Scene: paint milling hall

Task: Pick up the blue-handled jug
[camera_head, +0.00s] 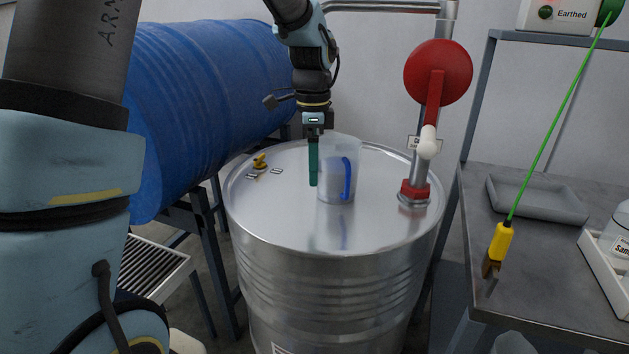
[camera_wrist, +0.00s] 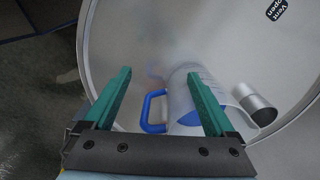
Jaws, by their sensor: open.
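The jug (camera_head: 330,155) is translucent with a blue handle (camera_head: 347,180). It stands on the lid of a steel drum (camera_head: 290,215). In the wrist view the jug (camera_wrist: 182,92) lies right of centre, its blue handle (camera_wrist: 147,112) to its left. My gripper (camera_head: 313,184) points down just left of the jug in the head view; its green fingers overlap there. In the wrist view my gripper (camera_wrist: 158,73) is open and empty. The handle appears between the two fingers, and the right finger hides part of the jug. I cannot tell whether a finger touches the jug.
A red round fitting (camera_head: 437,72) and metal pipe rise from the drum right of the jug. A yellow fitting (camera_head: 260,162) sits on the lid's left. A blue drum (camera_head: 210,80) lies behind left. A bench (camera_head: 550,290) with a grey tray (camera_head: 540,200) and yellow-handled clamp (camera_head: 501,242) stands right.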

